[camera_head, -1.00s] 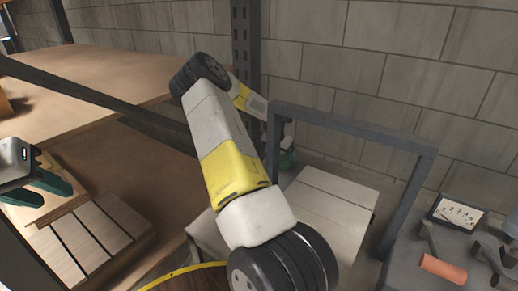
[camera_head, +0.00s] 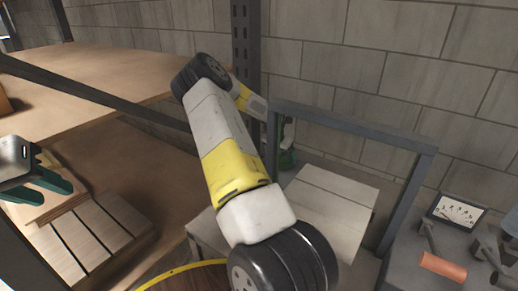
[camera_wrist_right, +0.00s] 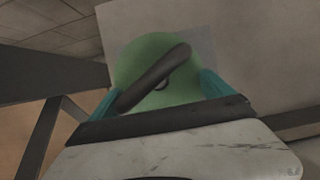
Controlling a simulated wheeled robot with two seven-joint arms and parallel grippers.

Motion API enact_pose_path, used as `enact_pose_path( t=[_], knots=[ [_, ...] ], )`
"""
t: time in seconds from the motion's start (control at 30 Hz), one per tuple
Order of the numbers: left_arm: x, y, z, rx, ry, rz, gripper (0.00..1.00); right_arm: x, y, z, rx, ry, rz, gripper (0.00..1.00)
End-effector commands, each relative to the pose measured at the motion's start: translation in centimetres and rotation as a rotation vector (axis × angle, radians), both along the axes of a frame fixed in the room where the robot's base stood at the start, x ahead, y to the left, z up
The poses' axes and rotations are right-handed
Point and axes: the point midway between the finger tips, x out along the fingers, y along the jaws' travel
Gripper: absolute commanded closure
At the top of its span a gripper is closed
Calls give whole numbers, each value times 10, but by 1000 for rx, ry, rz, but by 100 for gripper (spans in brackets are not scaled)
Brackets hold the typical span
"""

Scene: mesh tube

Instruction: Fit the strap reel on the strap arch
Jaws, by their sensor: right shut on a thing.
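The strap reel is a green disc (camera_wrist_right: 150,55) with a dark bar across its face, in the right wrist view. My right gripper (camera_wrist_right: 160,95) is shut on it, one teal finger at each side. In the head view the reel is a small green patch (camera_head: 288,159) close beside the arch's left post, mostly hidden by my arm and the post. The strap arch is a dark grey square frame (camera_head: 350,127) standing right of my arm. I cannot tell whether reel and arch touch. My left gripper (camera_head: 52,192) is open and empty at the left edge.
A wooden shelf (camera_head: 120,75) with a dark rail stands at the left, with a slatted wooden piece (camera_head: 95,240) below it. A grey worktop at the right holds a gauge (camera_head: 458,213) and an orange-handled tool (camera_head: 442,266).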

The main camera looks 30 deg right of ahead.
Motion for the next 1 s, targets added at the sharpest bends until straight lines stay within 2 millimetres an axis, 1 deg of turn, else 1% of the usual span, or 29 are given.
enact_pose_path(
  t=[0.67,0.7,0.73,1.0],
  knots=[
    [0,0,0,0,0,0,64,0,-1,-7,-2,-1,0,75],
    [0,0,0,0,0,0,64,0,-1,-7,-3,-1,0,5],
    [0,0,0,0,0,0,64,0,-1,-7,-2,-1,0,0],
    [0,0,0,0,0,0,64,0,1,-7,0,0,1,0]
  ],
)
